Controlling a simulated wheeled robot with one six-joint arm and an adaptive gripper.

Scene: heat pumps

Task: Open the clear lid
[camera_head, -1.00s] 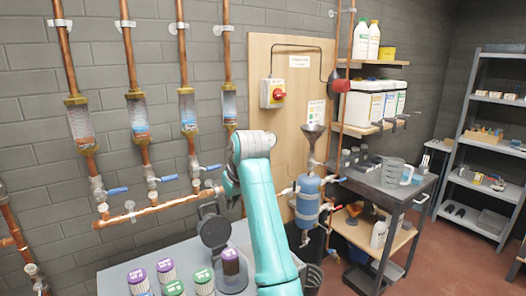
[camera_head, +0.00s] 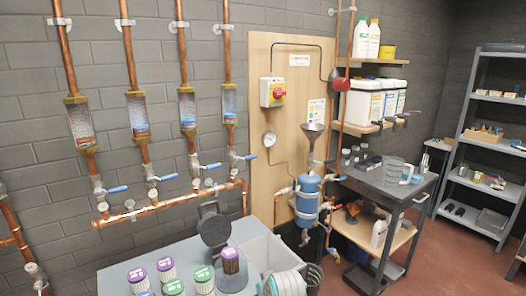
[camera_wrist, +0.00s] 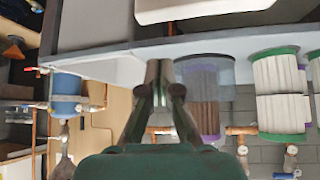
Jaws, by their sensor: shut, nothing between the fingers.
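A dark grey, see-through-looking round lid (camera_head: 214,230) stands upright on the grey bench in the head view. My gripper (camera_wrist: 158,72) is shut and empty in the wrist view. Its fingertips are to the left of the tinted shape in that picture, apart from it.
Several filters with purple and green caps (camera_head: 166,268) stand on the bench at the left of the lid. Copper pipes with blue-handled valves (camera_head: 161,178) run along the wall behind. A blue tank (camera_head: 307,200) is at the right. A white basin (camera_head: 268,250) is beside the lid.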

